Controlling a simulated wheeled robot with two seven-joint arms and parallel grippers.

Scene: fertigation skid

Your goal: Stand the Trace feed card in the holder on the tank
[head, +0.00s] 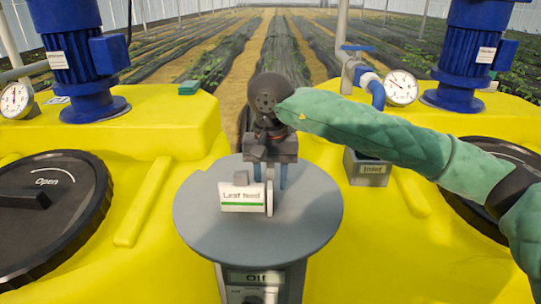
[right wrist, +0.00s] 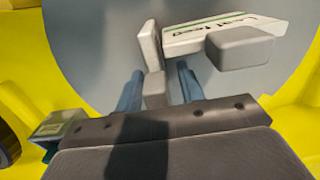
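A white card with a green stripe, reading "Leaf feed" (head: 243,199), stands on the round grey table (head: 320,210). No card reading "Trace feed" is legible. A pale upright plate (head: 271,198) stands at the card's right end, and a grey block (head: 240,178) sits behind the card. In the right wrist view the card (right wrist: 205,36) lies beyond my fingers. My right gripper (head: 270,177) points down just behind the card. Its blue fingers (right wrist: 158,75) are apart on either side of a small grey block (right wrist: 155,88), with gaps visible. My left gripper is out of view.
A small grey labelled box (head: 368,170) sits on the right yellow tank. A green block (head: 188,88) lies on the left tank (head: 180,120). Black lids, blue motors and gauges (head: 401,88) stand around. A box with a display (head: 258,277) is below the table.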

